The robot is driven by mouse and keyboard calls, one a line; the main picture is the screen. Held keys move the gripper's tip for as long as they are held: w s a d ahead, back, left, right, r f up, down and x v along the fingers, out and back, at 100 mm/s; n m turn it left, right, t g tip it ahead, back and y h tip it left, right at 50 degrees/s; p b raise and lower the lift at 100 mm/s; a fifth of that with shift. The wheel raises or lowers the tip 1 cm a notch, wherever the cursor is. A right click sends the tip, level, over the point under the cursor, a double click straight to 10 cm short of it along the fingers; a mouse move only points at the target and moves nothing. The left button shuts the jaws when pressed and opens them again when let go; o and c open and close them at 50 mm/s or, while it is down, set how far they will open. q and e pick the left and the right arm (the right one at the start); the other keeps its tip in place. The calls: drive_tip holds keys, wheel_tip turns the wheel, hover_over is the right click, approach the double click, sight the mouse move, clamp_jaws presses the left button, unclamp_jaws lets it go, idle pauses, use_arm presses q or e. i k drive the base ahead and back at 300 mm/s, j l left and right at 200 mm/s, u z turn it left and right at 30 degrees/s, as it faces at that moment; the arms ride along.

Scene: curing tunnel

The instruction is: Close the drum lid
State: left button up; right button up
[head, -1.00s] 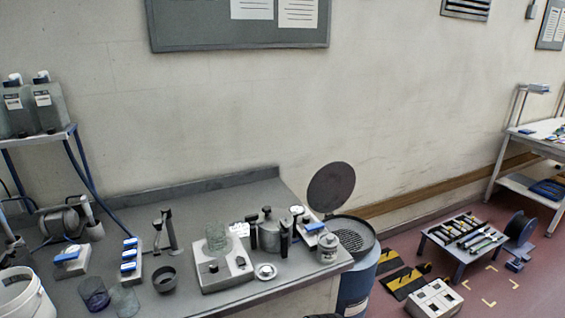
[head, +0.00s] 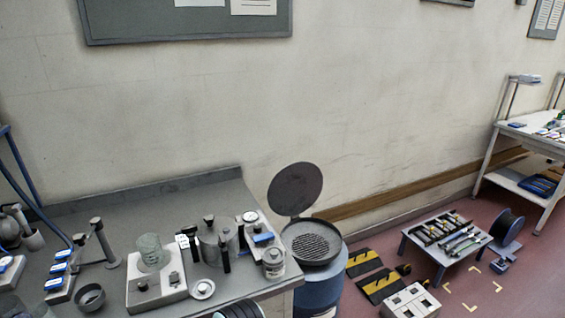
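The blue drum (head: 319,291) stands on the floor just right of the workbench's end. Its round dark lid (head: 296,189) is raised and stands tilted up at the back of the drum, leaning toward the wall. The drum's top shows a dark round grate (head: 316,241) inside the rim.
The grey workbench (head: 150,212) at left carries a hotplate (head: 157,290), a metal pot and a tin (head: 273,262) near the drum. Yellow-black ramps (head: 380,287), a white box (head: 410,301) and a low tool table (head: 445,238) stand right of the drum.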

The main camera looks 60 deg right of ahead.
sight(295, 188)
drive_tip(key=k+l+u, duration=0.15)
drive_tip(key=l, duration=0.2)
drive_tip(key=k+l+u, duration=0.1)
drive_tip(key=l, duration=0.2)
drive_tip(key=k+l+u, duration=0.15)
drive_tip(key=k+l, duration=0.2)
drive_tip(key=l, duration=0.15)
drive_tip(key=k+l, duration=0.2)
drive_tip(key=l, duration=0.15)
drive_tip(key=k+l+u, duration=0.1)
drive_tip(key=l, duration=0.3)
drive_tip(key=k, duration=0.1)
